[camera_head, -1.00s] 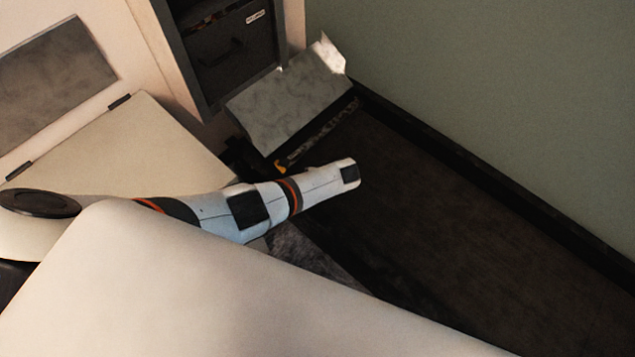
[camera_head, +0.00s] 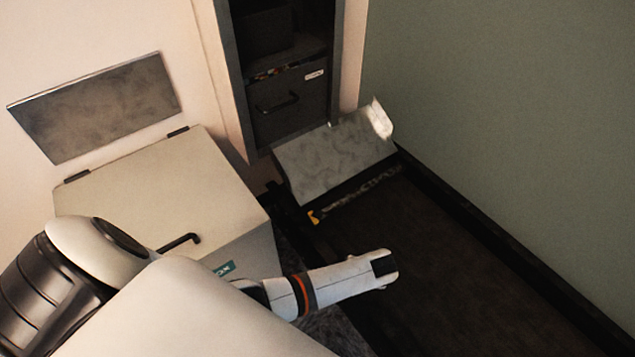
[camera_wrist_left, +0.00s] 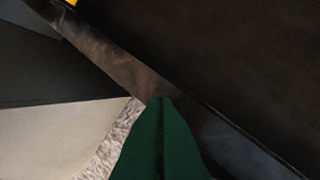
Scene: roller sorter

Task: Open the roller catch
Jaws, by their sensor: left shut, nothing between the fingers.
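A small yellow piece (camera_head: 313,216), which may be the roller catch, sits at the lower left end of a dark strip with pale marks, below the grey sloped panel (camera_head: 335,152). A yellow piece (camera_wrist_left: 73,2) also shows at the top edge of the left wrist view, cut off by the frame. My left arm reaches in from the left, its end nearer the camera than the yellow piece and to its right. My left gripper's green fingers (camera_wrist_left: 160,103) are shut and empty, near a dark metal rail (camera_wrist_left: 125,65); in the head view they are hidden. My right gripper is out of view.
A pale bin (camera_head: 165,190) with a hinged lid and black handle stands at the left. A dark cabinet (camera_head: 285,103) with a drawer handle stands at the back. A green wall (camera_head: 510,110) bounds the right. The dark surface (camera_head: 450,265) in front of it looks clear.

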